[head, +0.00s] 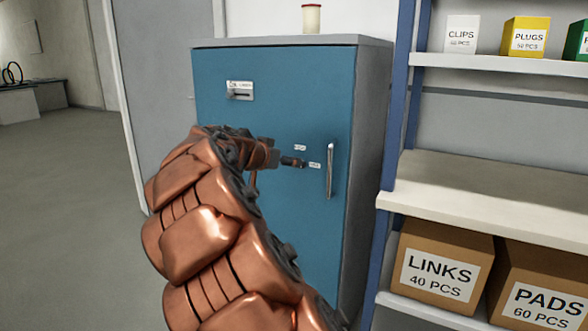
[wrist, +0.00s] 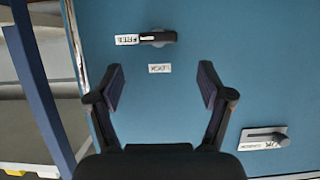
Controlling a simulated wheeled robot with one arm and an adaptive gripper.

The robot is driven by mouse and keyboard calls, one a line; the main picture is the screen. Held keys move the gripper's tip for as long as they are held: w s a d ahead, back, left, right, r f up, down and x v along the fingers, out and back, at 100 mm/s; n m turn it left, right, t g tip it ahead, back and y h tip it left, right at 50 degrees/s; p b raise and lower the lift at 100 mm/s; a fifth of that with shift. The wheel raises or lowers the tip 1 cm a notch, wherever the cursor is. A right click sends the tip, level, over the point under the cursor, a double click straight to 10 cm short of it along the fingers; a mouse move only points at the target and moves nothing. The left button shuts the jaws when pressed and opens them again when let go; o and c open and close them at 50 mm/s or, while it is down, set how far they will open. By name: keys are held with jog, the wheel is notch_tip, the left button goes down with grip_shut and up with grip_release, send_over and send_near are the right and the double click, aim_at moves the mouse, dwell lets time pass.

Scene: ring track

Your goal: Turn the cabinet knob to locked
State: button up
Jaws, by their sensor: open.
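The blue cabinet (head: 290,90) stands ahead with its door closed. Its black knob (wrist: 160,38) lies horizontally in the wrist view, its bar pointing left towards a small white label (wrist: 127,40) that is too blurred to read surely. A second white label (wrist: 160,68), which seems to read LOCK upside down, sits between knob and gripper in that view. In the head view the knob (head: 291,161) shows just right of my gripper (head: 270,156). My gripper (wrist: 161,84) is open and empty, its fingers spread below the knob in the wrist view, apart from it.
A silver vertical handle (head: 330,170) is right of the knob. A shelf rack (head: 480,185) with boxes stands close on the right. A pale cup-like object (head: 311,18) is on the cabinet. Floor is clear on the left.

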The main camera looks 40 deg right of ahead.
jog(key=x, duration=0.7)
jog(key=shift+s+f, duration=0.1)
jog(key=c, duration=1.2)
jog(key=shift+o, duration=0.2)
jog(key=n+g+h+p, duration=0.1)
jog(key=n+g, duration=0.1)
jog(key=n, duration=0.2)
jog(key=w+n+g+h+p, duration=0.1)
jog(key=n+g+h, duration=0.1)
jog(key=n, duration=0.3)
jog(key=f+n+g+h+p, duration=0.1)
jog(key=n+h+p, duration=0.1)
jog(key=n, duration=0.2)
jog(key=shift+w+a+f+g, duration=0.15)
jog(key=shift+a+g, duration=0.1)
jog(key=shift+g, duration=0.15)
jog(key=shift+n, duration=0.3)
